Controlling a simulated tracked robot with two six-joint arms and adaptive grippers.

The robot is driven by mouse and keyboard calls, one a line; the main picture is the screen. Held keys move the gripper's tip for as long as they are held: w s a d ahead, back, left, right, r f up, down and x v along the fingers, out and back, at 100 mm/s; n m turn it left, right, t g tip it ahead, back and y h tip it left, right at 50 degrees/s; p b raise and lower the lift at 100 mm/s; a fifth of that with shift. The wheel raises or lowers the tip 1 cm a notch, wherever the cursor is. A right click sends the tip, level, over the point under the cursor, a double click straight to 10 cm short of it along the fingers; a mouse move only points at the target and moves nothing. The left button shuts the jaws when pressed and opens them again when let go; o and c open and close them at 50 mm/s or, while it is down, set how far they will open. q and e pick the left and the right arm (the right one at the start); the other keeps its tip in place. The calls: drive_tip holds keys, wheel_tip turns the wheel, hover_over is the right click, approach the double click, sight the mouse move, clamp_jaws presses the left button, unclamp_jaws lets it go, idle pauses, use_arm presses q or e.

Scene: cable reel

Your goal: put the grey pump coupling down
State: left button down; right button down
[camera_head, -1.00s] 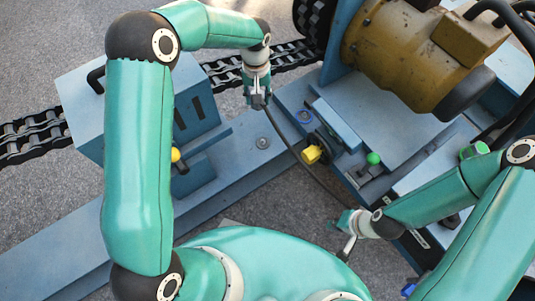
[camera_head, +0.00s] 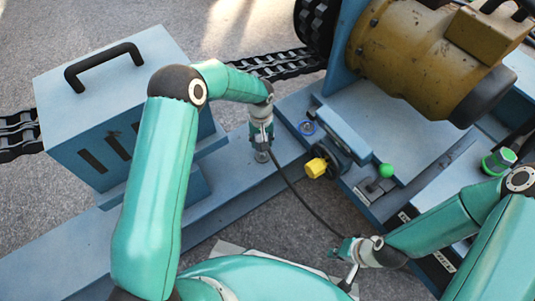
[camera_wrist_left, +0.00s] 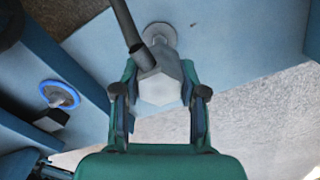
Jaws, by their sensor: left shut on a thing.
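The grey pump coupling (camera_wrist_left: 160,85) is a faceted light-grey piece at the end of a dark hose (camera_wrist_left: 125,20). My left gripper (camera_wrist_left: 162,97) is shut on it, one finger on each side; in the head view this gripper (camera_head: 262,140) hangs over the blue beam. A round grey disc (camera_wrist_left: 160,34) on the blue surface shows just beyond the coupling; I cannot tell if they touch. In the head view the hose (camera_head: 305,205) runs down right towards my right gripper (camera_head: 346,250). Its finger opening is too small to judge.
A blue-ringed port (camera_head: 307,128) and a yellow knob (camera_head: 317,167) stand right of the left gripper. A green ball knob (camera_head: 386,170) and a yellow motor (camera_head: 410,60) are further right. A blue box with a black handle (camera_head: 104,66) stands left. The beam's lower part (camera_head: 60,255) is bare.

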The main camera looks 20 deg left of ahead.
use_arm(q)
drive_tip(key=shift+f+b, duration=0.8)
drive_tip(key=shift+f, duration=2.1)
drive_tip(key=shift+f, duration=0.2)
drive_tip(key=c, duration=0.6)
unclamp_jaws()
drive_tip(key=shift+r, duration=0.1)
drive_tip(key=shift+c, duration=0.2)
